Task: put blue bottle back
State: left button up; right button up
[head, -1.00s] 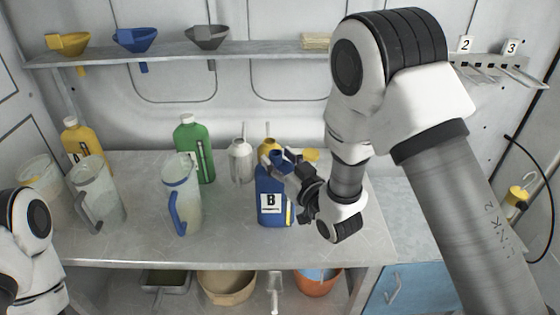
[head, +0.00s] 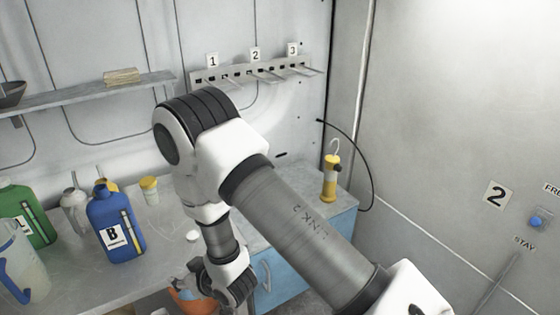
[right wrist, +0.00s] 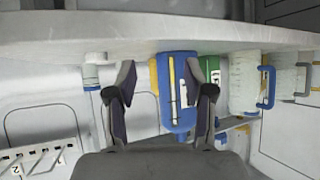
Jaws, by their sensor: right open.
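The blue bottle (head: 115,225), with a white "B" label and a yellow-edged level strip, stands upright on the grey bench (head: 165,265). Its neck is uncapped as far as I can see. My right gripper (head: 188,279) is to the right of and below the bottle in the head view, by the bench's front edge, clear of the bottle. In the right wrist view, which is upside down, its two fingers (right wrist: 160,75) are spread with nothing between them. The blue bottle (right wrist: 177,95) shows beyond them, towards the right finger. My left gripper is out of view.
A green bottle (head: 28,215), a grey can (head: 74,210) and a clear jug (head: 22,262) stand left of the blue bottle. A yellow-lidded jar (head: 150,190) and a white cap (head: 193,236) are to its right.

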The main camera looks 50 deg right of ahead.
jog(key=s+d+f+g, duration=0.2)
jog(key=s+f+g, duration=0.3)
jog(key=s, duration=0.9)
jog(key=s+d+f+m+g+h, duration=0.1)
jog(key=s+f+g, duration=0.5)
jog(key=s+f, duration=0.5)
jog(key=s, duration=0.4)
jog(key=shift+d+f+m+h, duration=0.25)
jog(key=shift+d+m+h, duration=0.05)
jog(key=shift+d, duration=0.1)
